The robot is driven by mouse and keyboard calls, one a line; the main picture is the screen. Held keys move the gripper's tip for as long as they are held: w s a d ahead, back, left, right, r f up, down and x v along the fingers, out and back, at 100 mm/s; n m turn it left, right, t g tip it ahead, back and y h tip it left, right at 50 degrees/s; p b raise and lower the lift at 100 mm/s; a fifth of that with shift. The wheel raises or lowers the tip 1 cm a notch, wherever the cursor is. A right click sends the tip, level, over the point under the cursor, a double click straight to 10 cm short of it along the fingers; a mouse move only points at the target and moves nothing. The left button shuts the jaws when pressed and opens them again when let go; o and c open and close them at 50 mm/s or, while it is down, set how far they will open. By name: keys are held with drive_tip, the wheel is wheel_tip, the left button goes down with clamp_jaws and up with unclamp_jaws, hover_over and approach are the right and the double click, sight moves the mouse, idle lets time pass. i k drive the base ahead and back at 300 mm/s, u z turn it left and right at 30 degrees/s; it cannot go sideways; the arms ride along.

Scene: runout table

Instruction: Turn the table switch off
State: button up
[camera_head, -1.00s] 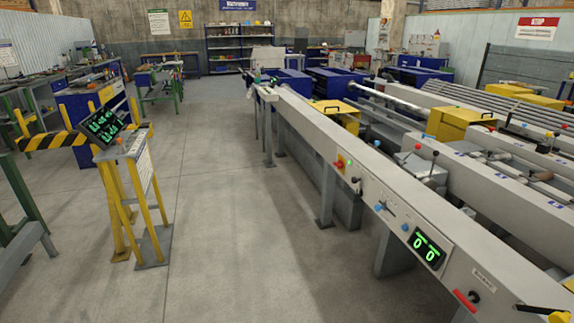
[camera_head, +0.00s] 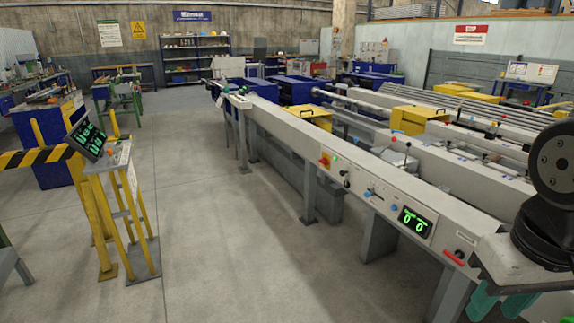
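The long grey runout table (camera_head: 291,135) runs from the back centre to the right foreground. On its front face is a red and yellow switch (camera_head: 325,160), too small to tell its position. A small green light shows close to it. Further right on the same face are black knobs, a small lever (camera_head: 374,193) and a green display (camera_head: 415,222) reading 0 and 0. A red handle (camera_head: 454,257) sits near the right end. Dark parts of my arm fill the right edge.
A yellow stand (camera_head: 120,205) with a tilted screen (camera_head: 87,139) and a striped black and yellow bar stands on the left. The concrete floor (camera_head: 225,240) between stand and table is clear. Yellow boxes (camera_head: 307,117) and pipes lie behind the front beam.

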sight(324, 160)
drive_tip(key=u, duration=0.35)
drive_tip(key=i, duration=3.05)
drive_tip(key=z, duration=0.15)
